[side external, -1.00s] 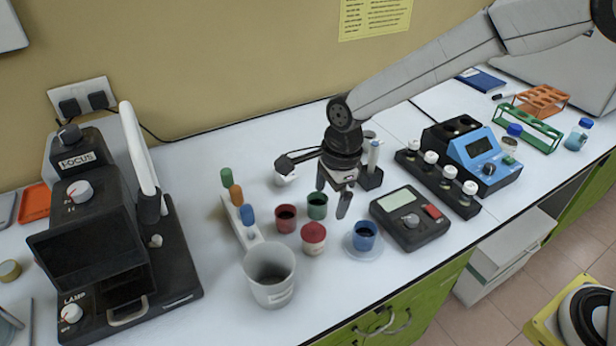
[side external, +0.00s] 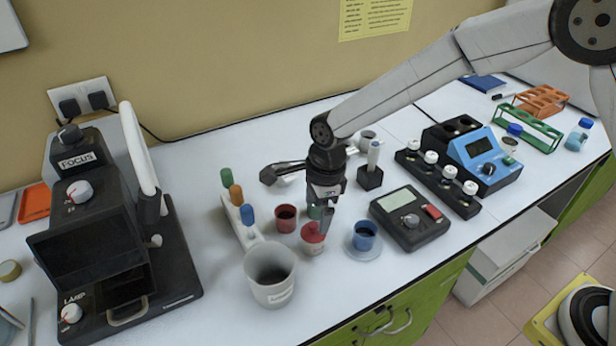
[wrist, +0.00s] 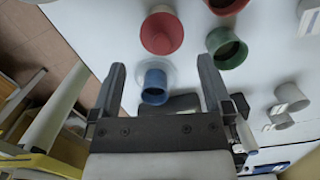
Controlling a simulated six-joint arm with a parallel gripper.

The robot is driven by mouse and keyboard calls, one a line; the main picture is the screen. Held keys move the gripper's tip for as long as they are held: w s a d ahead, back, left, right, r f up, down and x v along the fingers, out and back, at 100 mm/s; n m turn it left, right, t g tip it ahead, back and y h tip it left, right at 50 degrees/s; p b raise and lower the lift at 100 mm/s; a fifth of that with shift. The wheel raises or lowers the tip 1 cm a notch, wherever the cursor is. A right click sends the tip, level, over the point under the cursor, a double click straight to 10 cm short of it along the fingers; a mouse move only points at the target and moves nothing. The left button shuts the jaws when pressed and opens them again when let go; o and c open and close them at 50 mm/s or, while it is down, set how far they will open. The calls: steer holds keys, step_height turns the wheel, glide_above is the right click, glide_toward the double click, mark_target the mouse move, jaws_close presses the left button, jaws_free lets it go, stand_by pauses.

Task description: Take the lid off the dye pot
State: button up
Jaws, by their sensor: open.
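The dye pot (side external: 313,248) is a small pale pot with a red lid (side external: 311,233) seated on it. In the wrist view the red lid (wrist: 161,33) shows beyond my fingertips, roughly centred between them. My gripper (side external: 326,222) points down and is open and empty. In the side view its fingers overlap the lid's right edge; I cannot tell whether they touch it. In the wrist view the open gripper (wrist: 161,66) shows both fingers apart with nothing between the tips.
A blue cup (side external: 364,238) on a saucer stands right of the pot. A red cup (side external: 286,218) and a partly hidden green cup (side external: 314,212) stand behind. A large white beaker (side external: 270,284) is front left. A meter (side external: 409,219) sits to the right.

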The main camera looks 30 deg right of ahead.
mark_target(313, 224)
steer(key=shift+w+a+f, duration=0.1)
steer(key=shift+a+f, duration=0.05)
steer(key=shift+f, duration=1.15)
steer(key=shift+w+a+f, duration=0.1)
steer(key=shift+a+f, duration=0.05)
steer(key=shift+f, duration=1.15)
steer(key=c, duration=1.1)
